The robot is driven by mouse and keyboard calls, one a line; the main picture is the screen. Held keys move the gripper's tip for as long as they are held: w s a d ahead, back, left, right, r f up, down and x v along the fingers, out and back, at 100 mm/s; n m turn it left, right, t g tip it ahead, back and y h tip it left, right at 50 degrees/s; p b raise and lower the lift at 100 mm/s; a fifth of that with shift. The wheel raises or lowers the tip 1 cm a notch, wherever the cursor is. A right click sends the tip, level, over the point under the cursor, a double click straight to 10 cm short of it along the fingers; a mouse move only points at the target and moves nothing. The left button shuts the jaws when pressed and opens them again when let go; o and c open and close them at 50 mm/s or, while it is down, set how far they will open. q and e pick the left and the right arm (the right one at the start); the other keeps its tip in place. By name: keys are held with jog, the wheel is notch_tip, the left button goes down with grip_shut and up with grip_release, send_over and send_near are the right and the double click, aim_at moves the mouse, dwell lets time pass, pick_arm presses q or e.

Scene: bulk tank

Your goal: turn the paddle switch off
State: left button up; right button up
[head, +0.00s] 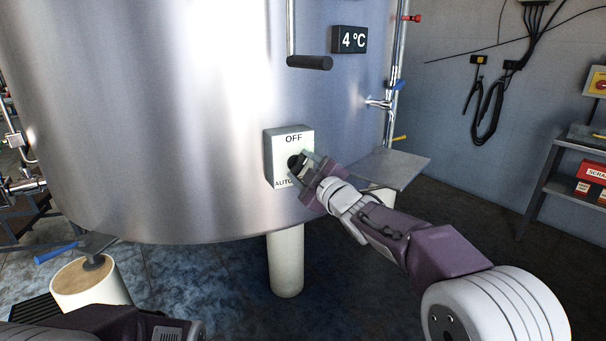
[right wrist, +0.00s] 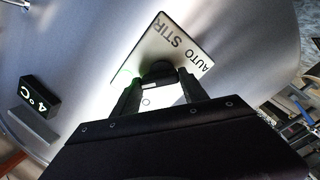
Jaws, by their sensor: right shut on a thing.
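The paddle switch is a pale plate on a grey box (head: 279,142) on the front of the steel tank. OFF is printed at its top and AUTO at its lower left; in the right wrist view the plate (right wrist: 150,48) also shows STIR. The black paddle (head: 293,161) sits in the middle of the plate. My right gripper (head: 300,167) is shut on the paddle, with one finger on each side of it in the right wrist view (right wrist: 160,80). The gripper covers part of the plate, and which word the paddle points at cannot be told. My left gripper is out of view.
The tank (head: 180,120) fills the left and middle. A black-gripped handle (head: 310,62) and a 4 °C display (head: 350,40) are above the switch. A small metal shelf (head: 385,168) and a tap (head: 380,103) are to its right. A shelf rack stands far right.

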jog(key=n+b, duration=0.1)
jog(key=n, duration=0.2)
jog(key=shift+a+f+n+b, duration=0.1)
jog(key=shift+f+n+b, duration=0.05)
jog(key=shift+n+b, duration=0.2)
jog(key=shift+s+n+b, duration=0.1)
jog(key=shift+n+b, duration=0.65)
jog(key=shift+n, duration=0.9)
jog(key=o, duration=1.4)
jog(key=v, duration=0.9)
jog(key=shift+p, duration=0.35)
